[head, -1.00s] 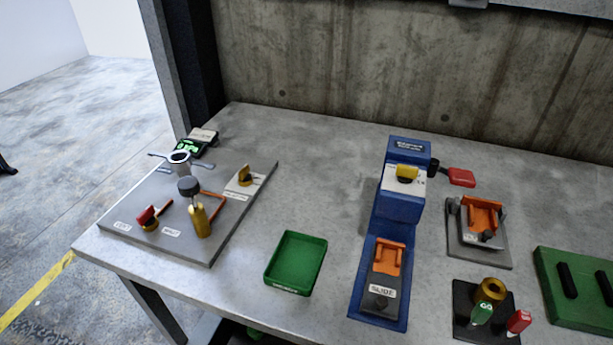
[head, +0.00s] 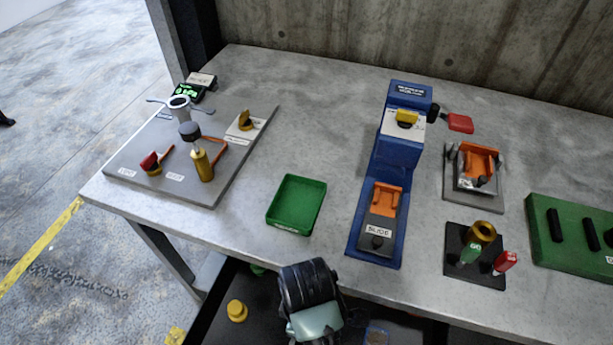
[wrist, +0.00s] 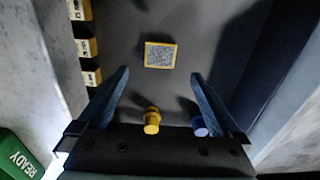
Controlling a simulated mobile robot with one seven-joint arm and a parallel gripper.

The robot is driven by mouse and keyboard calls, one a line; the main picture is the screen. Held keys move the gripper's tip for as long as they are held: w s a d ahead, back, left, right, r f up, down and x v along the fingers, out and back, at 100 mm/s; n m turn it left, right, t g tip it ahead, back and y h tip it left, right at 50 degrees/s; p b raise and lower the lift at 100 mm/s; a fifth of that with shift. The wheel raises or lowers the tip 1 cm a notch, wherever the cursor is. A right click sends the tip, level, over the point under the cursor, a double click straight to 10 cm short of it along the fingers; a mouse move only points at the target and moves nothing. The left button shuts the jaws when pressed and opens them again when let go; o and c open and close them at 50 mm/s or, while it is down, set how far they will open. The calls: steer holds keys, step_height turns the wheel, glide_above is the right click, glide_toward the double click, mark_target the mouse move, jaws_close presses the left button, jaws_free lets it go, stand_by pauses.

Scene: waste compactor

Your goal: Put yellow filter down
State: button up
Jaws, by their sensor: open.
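The yellow filter (wrist: 160,55), a square with a yellow rim and a grey mesh face, lies on a dark surface in the wrist view. My gripper (wrist: 160,74) is open, its two fingers spread apart with nothing between them. The filter shows just beyond the fingertips, apart from both; how far above it the gripper is, I cannot tell. In the head view my arm's end (head: 312,302) is low in front of the bench, over a dark lower area, and its fingers are hidden.
A yellow peg (wrist: 152,120) and a blue peg (wrist: 198,125) stand near the gripper. Labelled yellow blocks (wrist: 88,47) line the left edge. The green tray (head: 297,206) sits empty on the bench, left of the blue slide unit (head: 376,215). Bare bench lies around the tray.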

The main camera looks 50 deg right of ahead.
steer(key=shift+r, duration=0.8)
steer(key=w+a+r+m+t+h, duration=0.25)
steer(key=w+r+t, duration=0.95)
steer(key=w+r, duration=1.3)
steer(key=s+a+r+m+t, duration=0.1)
steer(key=s+a+r+t, duration=0.2)
steer(key=r, duration=0.8)
steer(key=a+r+t, duration=0.4)
steer(key=r+t, duration=0.1)
steer(key=r, duration=0.5)
steer(key=s+a+r+m+t, duration=0.1)
steer(key=s+a+r+t, duration=0.15)
steer(key=r, duration=0.85)
steer(key=s+a+r+t+y, duration=0.2)
steer(key=s+a+r+t, duration=0.2)
steer(key=r, duration=0.4)
steer(key=s+t, duration=0.1)
steer(key=s, duration=0.1)
steer(key=shift+s+a+r, duration=0.15)
steer(key=shift+s+r, duration=0.15)
steer(key=shift+s, duration=0.05)
steer(key=shift+y, duration=0.25)
